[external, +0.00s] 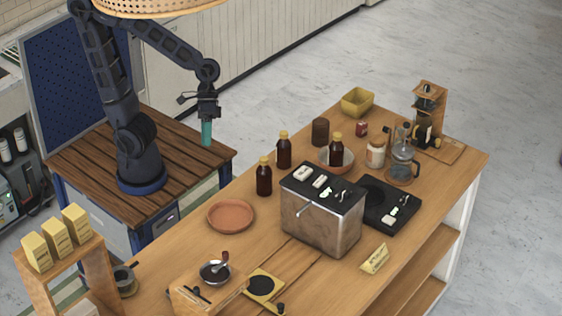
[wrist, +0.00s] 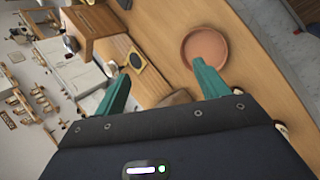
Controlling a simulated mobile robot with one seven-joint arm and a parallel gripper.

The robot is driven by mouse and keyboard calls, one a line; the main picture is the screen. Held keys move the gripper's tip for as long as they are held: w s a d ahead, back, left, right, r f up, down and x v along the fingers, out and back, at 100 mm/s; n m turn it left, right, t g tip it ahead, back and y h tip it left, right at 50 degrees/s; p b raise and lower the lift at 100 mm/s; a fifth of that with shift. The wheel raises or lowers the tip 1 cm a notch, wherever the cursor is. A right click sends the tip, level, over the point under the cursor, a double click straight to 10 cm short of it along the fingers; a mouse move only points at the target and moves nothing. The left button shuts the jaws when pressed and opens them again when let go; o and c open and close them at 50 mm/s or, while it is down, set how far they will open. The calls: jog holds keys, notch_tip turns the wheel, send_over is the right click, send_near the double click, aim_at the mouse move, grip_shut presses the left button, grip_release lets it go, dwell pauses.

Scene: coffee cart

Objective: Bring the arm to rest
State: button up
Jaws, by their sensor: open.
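My dark arm stands on a round blue base on the wood-topped cart (external: 90,160), bent over at the elbow. My gripper (external: 206,134) hangs with its teal fingers pointing down, near the right edge of that cart and apart from the coffee counter. In the wrist view my gripper (wrist: 160,85) has its two teal fingers wide apart, with nothing held between them. The terracotta plate (wrist: 204,48) lies beyond the right finger there; it also lies on the counter in the external view (external: 231,216).
The counter (external: 300,125) holds several brown bottles, a steel coffee machine (external: 318,228), a black scale (external: 375,215), a glass carafe (external: 402,165) and a yellow bin (external: 357,101). A wooden rack (external: 90,262) with yellow packets stands at lower left. A woven lampshade (external: 150,8) hangs near my upper arm.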

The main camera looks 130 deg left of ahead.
jog(key=s+d+r+m+y, duration=0.1)
jog(key=s+r+m+y, duration=0.2)
jog(key=s+m, duration=0.7)
jog(key=s+y, duration=0.2)
jog(key=shift+s+d+y, duration=0.15)
jog(key=shift+d+y, duration=0.1)
jog(key=shift+y, duration=0.15)
